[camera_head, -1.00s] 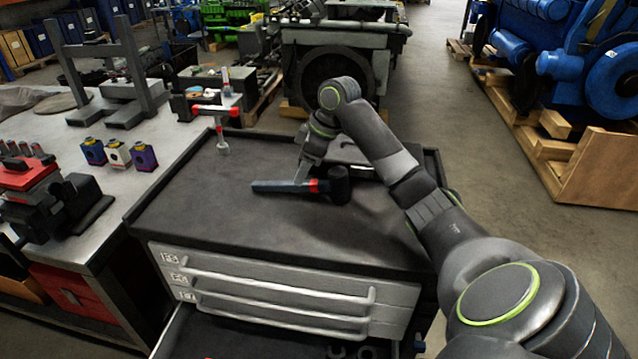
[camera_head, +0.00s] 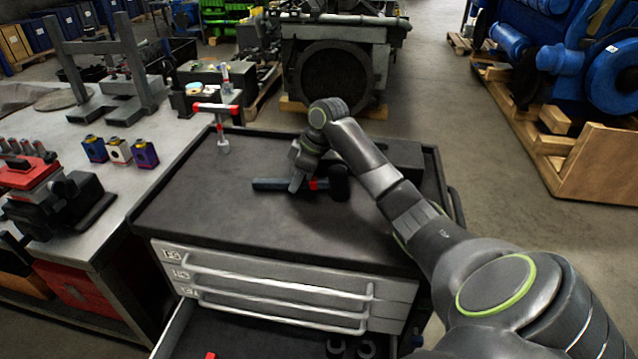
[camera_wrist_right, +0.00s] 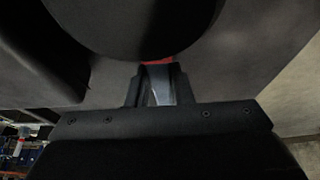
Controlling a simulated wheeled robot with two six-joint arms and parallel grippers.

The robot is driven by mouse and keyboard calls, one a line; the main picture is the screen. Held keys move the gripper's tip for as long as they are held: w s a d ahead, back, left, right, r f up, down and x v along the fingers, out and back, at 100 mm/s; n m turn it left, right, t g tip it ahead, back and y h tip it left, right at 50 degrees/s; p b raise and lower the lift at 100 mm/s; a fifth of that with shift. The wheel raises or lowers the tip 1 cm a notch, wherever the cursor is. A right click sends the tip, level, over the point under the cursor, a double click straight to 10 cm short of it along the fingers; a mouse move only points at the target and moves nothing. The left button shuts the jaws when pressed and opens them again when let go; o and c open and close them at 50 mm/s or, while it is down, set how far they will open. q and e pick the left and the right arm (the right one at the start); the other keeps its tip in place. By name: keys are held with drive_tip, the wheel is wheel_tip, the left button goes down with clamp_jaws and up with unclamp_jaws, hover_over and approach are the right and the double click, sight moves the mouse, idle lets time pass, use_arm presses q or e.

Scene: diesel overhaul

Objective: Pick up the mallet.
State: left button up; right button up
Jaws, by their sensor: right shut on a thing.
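The mallet (camera_head: 270,184) lies across the dark top of the tool cart (camera_head: 220,215), with its handle pointing left, a red band near the head, and a black head (camera_head: 340,183) at the right. My right gripper (camera_head: 297,182) reaches down from behind and is shut on the handle just left of the red band. In the right wrist view, the fingers (camera_wrist_right: 157,87) close on the handle below the red band, and the large dark mallet head (camera_wrist_right: 150,22) fills the top. I cannot tell any gap between mallet and cart top. My left gripper is out of view.
A red-barred T-handle tool (camera_head: 217,110) stands at the cart's back left corner. A workbench (camera_head: 130,185) at left carries several coloured blocks and a red vise-like tool. The cart's lower drawer (camera_head: 285,340) is open. The cart top left of the mallet is clear.

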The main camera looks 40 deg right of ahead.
drive_tip(key=shift+r, duration=0.1)
clamp_jaws()
drive_tip(key=shift+r, duration=0.2)
wheel_tip(320, 180, up, 10)
drive_tip(key=b, duration=0.2)
drive_tip(key=shift+f, duration=0.2)
drive_tip(key=shift+o, duration=1.5)
unclamp_jaws()
clamp_jaws()
wheel_tip(320, 180, up, 4)
drive_tip(key=p, duration=0.5)
